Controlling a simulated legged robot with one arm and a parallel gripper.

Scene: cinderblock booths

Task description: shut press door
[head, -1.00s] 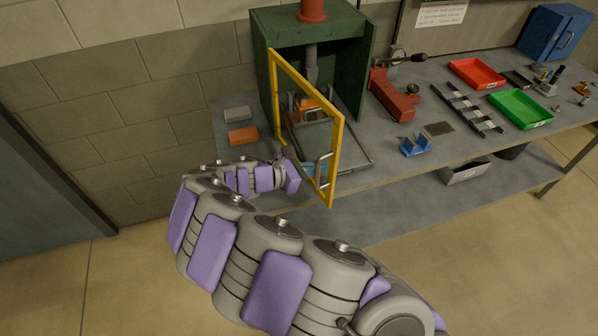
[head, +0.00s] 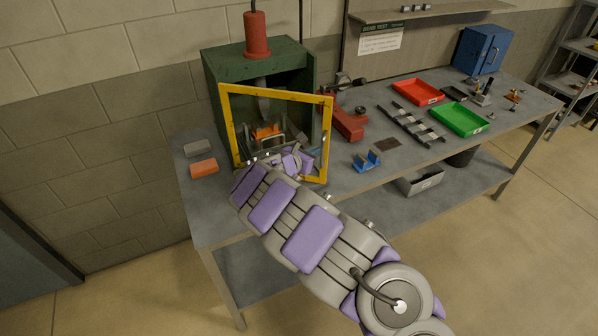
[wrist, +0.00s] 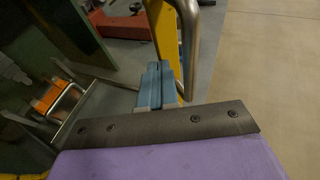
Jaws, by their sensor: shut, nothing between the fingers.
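The green press (head: 258,66) stands on the left part of the bench. Its door (head: 275,92) is a yellow frame across the front of the bay, seen almost face-on. Its right side stands out from the press, so it looks partly open. My gripper (head: 304,160) is at the lower right of the door frame; its fingertips are hard to make out there. In the wrist view, the shut blue fingers (wrist: 156,86) are empty, close beside the yellow door bar (wrist: 164,32) and the metal handle (wrist: 190,45). I cannot tell whether they touch it.
An orange block (head: 203,168) and a grey block (head: 198,149) lie left of the press. A red vise (head: 347,122), a blue fixture (head: 367,161), a red tray (head: 418,92) and a green tray (head: 460,119) are to the right.

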